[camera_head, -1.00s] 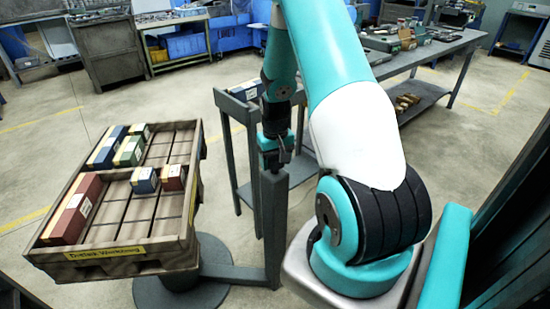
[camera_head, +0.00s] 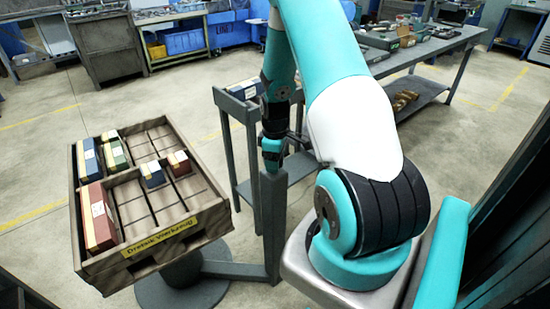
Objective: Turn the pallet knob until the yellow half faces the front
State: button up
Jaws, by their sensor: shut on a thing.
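The pallet is a brown wooden tray (camera_head: 215,215) on a round stand at the left. Its near side bears a yellow label (camera_head: 160,238) with black writing and faces the front, angled a little to the right. My gripper (camera_head: 272,160) points down at the top of a grey post (camera_head: 272,215) right of the pallet. It is shut at the post top, where the knob would be. The knob itself is hidden by the gripper, so I cannot see its yellow half or which way that faces.
The pallet holds red (camera_head: 97,217), blue (camera_head: 88,160) and green boxes; several slots are empty. A low grey arm joins the post to the round base (camera_head: 185,290). A grey table (camera_head: 245,95) stands behind the post, and a long workbench (camera_head: 420,60) is at the back right.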

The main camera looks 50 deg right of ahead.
jog(key=shift+n, duration=0.8)
jog(key=o, duration=0.9)
jog(key=shift+o, duration=0.2)
notch_tip(320, 180, up, 18)
jog(key=shift+f, duration=0.25)
